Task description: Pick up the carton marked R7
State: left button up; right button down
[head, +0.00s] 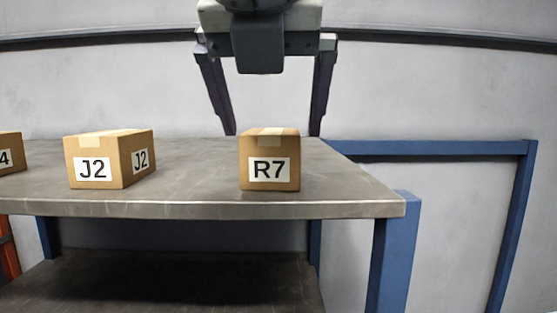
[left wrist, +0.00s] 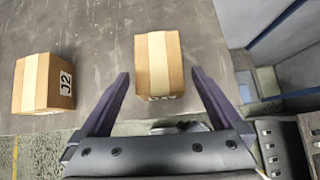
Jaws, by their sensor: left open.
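The carton marked R7 (head: 270,172) is a brown box with pale tape and a white label, standing upright near the right end of the table. My left gripper (head: 275,133) is open above it, fingers pointing down, with one fingertip to each side of the carton. In the left wrist view, the R7 carton (left wrist: 158,62) shows from above between the spread fingertips of the left gripper (left wrist: 160,74). Its label is only a sliver at the near edge. The fingers do not appear to touch it. My right gripper is not in view.
A carton marked J2 (head: 95,160) stands to the left, with a clear gap. Another carton ending in 4 (head: 9,152) is cut off at the left edge. The grey metal table (head: 200,190) has a blue frame (head: 395,245); its right edge is close to R7.

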pick_arm(q)
jog(key=x, duration=0.8)
jog(key=shift+w+r+p, duration=0.2)
jog(key=shift+r+p, duration=0.1)
jog(key=shift+p, duration=0.05)
jog(key=shift+c, duration=0.3)
jog(key=c, duration=1.4)
jog(key=shift+o, duration=0.2)
